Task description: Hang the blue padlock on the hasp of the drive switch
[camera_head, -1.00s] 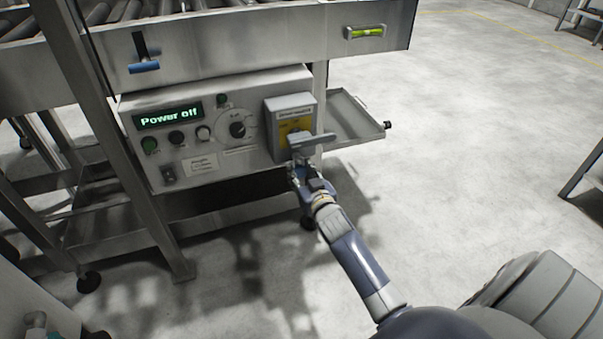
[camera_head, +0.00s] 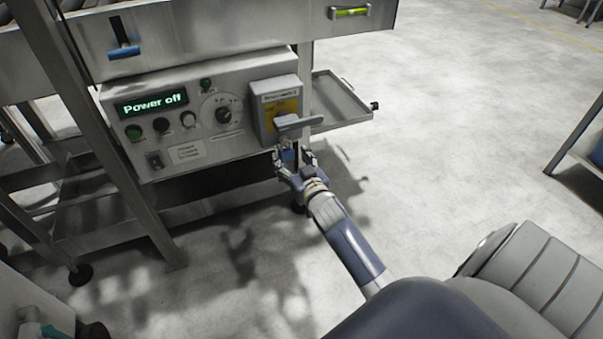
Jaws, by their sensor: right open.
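The drive switch (camera_head: 272,97) is a grey box with a yellow plate and a grey handle (camera_head: 300,122), at the right end of the control panel. The handle points to the right. My right gripper (camera_head: 296,158) is open just below the handle, with its fingers spread and a gap to the handle. I cannot make out the hasp, which may be behind the handle or gripper. I cannot identify the blue padlock in this view, nor see it between the fingers. My left gripper is out of view.
The panel's display (camera_head: 152,104) reads "Power off". An empty metal side tray (camera_head: 340,104) sticks out right of the switch. A blue-handled lever (camera_head: 124,50) and a green level (camera_head: 350,12) are on the frame above. Open floor lies to the right, with a table (camera_head: 575,150) at the edge.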

